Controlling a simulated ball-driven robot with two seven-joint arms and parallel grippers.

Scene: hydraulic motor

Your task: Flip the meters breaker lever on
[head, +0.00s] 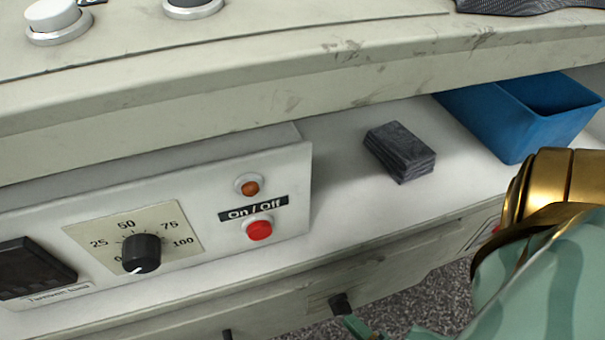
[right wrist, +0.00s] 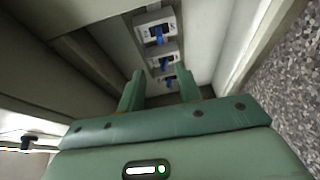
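Three breakers with blue levers stand in a row inside a pale recess in the right wrist view: a far one (right wrist: 155,28), a middle one (right wrist: 162,60) and a near one (right wrist: 168,82). Their labels are too small to read, so I cannot tell which is the meters breaker or how each lever is set. My right gripper (right wrist: 160,80) is open, its two green fingers apart on either side of the near breaker in the picture. Nothing is between the fingers except the view of the breakers. In the head view a green tip (head: 356,327) shows at the bottom edge. My left gripper is not seen.
The head view shows a control panel with a black dial (head: 141,253), a red button (head: 259,229) and an orange lamp (head: 249,187). A grey stack (head: 402,152) and a blue bin (head: 520,115) are on the shelf. Recess walls flank my right gripper.

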